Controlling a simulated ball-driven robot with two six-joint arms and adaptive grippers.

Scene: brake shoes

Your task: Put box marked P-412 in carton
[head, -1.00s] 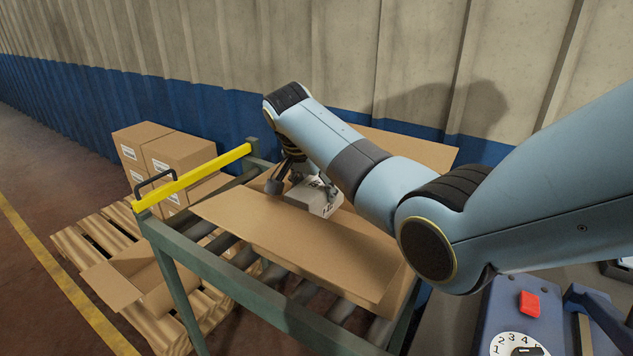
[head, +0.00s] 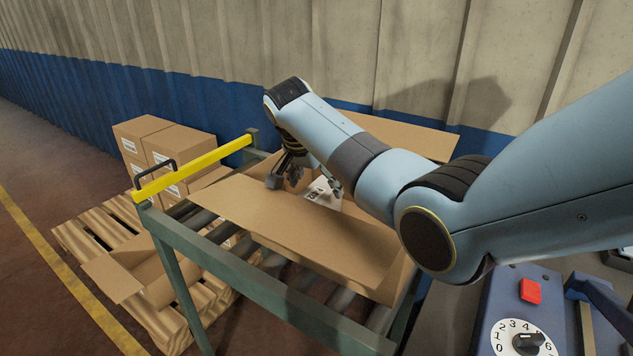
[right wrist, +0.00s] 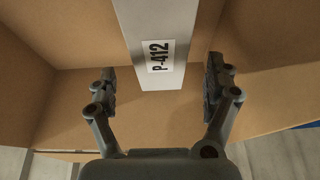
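The light grey box (right wrist: 157,25) with a P-412 label lies inside the open cardboard carton (head: 290,227). In the head view the box (head: 322,194) is partly hidden by the near flap and my right arm. My right gripper (right wrist: 159,85) is open, with one finger on each side of the box's labelled end and a clear gap on both sides. In the head view the right gripper (head: 305,184) reaches down into the carton from above. My left gripper is not in view.
The carton stands on a roller conveyor (head: 270,305) with a yellow bar (head: 192,172) at its end. Stacked boxes (head: 178,150) and an open empty carton (head: 125,275) are on a wooden pallet beyond. A blue control panel (head: 500,310) is at bottom right.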

